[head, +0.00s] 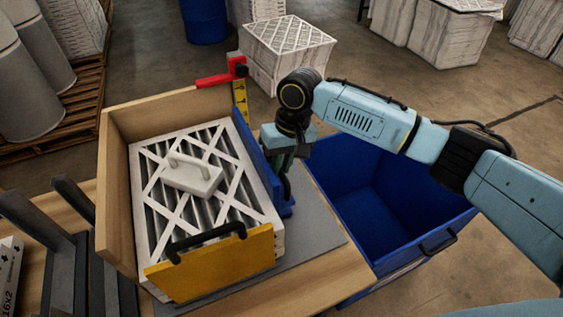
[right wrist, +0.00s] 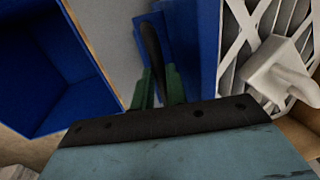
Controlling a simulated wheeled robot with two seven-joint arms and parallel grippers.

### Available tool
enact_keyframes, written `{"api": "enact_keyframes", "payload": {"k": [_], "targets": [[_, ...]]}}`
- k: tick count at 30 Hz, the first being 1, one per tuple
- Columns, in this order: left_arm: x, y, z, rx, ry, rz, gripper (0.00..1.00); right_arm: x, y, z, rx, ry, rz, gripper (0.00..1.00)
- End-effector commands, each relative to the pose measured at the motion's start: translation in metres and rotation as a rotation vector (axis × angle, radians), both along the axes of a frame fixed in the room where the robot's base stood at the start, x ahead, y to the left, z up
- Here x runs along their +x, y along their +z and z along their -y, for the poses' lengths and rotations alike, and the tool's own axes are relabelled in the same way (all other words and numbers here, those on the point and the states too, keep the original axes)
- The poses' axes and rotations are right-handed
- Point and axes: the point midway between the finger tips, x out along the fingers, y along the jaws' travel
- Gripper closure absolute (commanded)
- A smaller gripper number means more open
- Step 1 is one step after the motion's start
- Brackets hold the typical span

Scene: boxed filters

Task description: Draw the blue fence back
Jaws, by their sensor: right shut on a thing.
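The blue fence (head: 260,158) stands along the right side of a filter stack (head: 200,205) with a white lattice face. It lies close against the stack; I cannot tell if they touch. My right gripper (head: 284,160) is at the fence's outer side. In the right wrist view, its green fingers (right wrist: 158,88) are shut on the black handle (right wrist: 152,50) of the blue fence (right wrist: 205,45). The fingertips are partly hidden in the head view. My left gripper is not in view.
Wooden walls (head: 116,185) bound the stack at left and back. A white block with a handle (head: 192,175) rests on top. A yellow plate (head: 212,268) stands in front. A red stop and yellow scale (head: 240,95) are behind. A blue bin (head: 385,200) stands at right.

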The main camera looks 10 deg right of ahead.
Motion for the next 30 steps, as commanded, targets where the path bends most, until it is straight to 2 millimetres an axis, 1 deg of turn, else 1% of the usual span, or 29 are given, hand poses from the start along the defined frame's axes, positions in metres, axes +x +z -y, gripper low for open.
{"api": "enact_keyframes", "payload": {"k": [2, 5, 9, 13, 15, 18, 25, 26, 27, 28, 30], "targets": [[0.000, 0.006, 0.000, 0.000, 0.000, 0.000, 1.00, 0.002, 0.002, 0.006, -0.001, -0.004, -0.002, 1.00], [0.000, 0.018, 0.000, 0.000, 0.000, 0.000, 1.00, 0.004, 0.004, 0.021, -0.002, -0.005, -0.004, 1.00], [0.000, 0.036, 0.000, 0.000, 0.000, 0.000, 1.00, 0.009, 0.005, 0.048, -0.003, -0.006, -0.003, 1.00], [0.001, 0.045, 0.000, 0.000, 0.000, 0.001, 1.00, 0.014, 0.004, 0.069, -0.003, -0.005, -0.003, 1.00], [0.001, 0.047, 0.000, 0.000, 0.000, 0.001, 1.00, 0.015, 0.003, 0.075, -0.001, -0.004, -0.001, 1.00], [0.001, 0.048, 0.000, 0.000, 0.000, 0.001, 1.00, 0.016, 0.002, 0.079, -0.002, -0.003, 0.002, 1.00], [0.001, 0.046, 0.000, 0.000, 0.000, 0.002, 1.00, 0.017, 0.002, 0.080, -0.004, -0.004, 0.003, 1.00], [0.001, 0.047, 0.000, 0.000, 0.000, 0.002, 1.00, 0.017, 0.002, 0.081, -0.004, -0.005, 0.004, 0.84], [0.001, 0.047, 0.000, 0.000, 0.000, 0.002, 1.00, 0.017, 0.002, 0.081, -0.005, -0.005, 0.004, 0.79], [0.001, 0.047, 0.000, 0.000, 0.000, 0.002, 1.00, 0.017, 0.002, 0.081, -0.005, -0.005, 0.003, 0.77], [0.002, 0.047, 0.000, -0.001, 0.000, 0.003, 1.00, 0.017, 0.001, 0.080, -0.004, -0.005, 0.003, 0.77]]}}
